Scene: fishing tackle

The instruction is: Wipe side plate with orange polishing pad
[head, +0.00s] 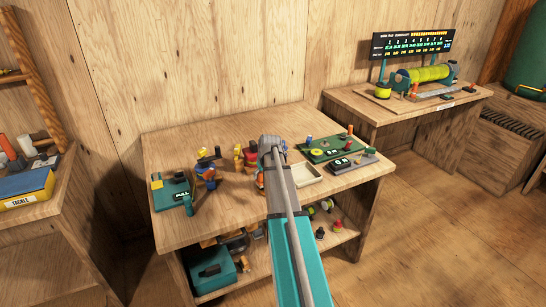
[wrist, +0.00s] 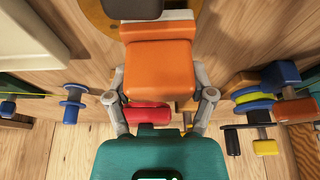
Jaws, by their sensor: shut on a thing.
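The orange polishing pad (wrist: 158,70) is a block in the middle of the wrist view. My gripper (wrist: 164,98) is shut on it, with a grey finger at each side. In the head view my arm hides most of my gripper, and a bit of orange (head: 260,182) shows beside the arm over the middle table. A round golden-brown surface (wrist: 97,14) with a dark grey part (wrist: 135,8) shows beyond the pad in the wrist view. I cannot tell whether the pad touches it. I cannot pick out the side plate with certainty.
A cream tray (head: 311,181) lies right of my arm. A green mat (head: 315,157) and a small display device (head: 342,164) are behind it. The table's front left is mostly clear.

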